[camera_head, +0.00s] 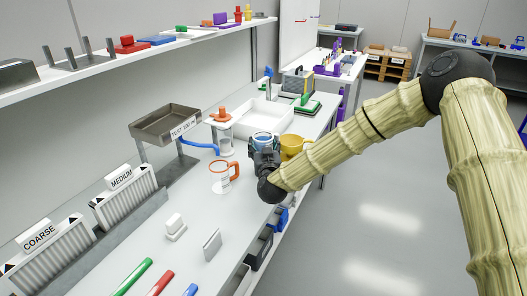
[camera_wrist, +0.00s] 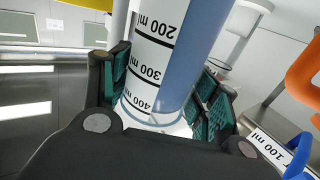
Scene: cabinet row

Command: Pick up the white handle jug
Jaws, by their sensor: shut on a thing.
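My gripper (camera_head: 264,158) is at the front edge of the long white bench. In the wrist view, its dark green pads (camera_wrist: 163,85) press on both sides of a clear jug (camera_wrist: 158,50) with a blue tint and a white scale marked 200, 300 and 400 ml. In the head view, only the upper part of this jug (camera_head: 262,137) shows above my gripper. Its handle cannot be made out clearly. Whether its base touches the bench is hidden.
An orange-handled jug (camera_head: 221,178) stands close on the left, and a yellow jug (camera_head: 293,146) close on the right. An orange-topped cylinder (camera_head: 223,133) and a white tray (camera_head: 262,111) are behind. A metal pan (camera_head: 165,124) stands on the left. The floor at right is clear.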

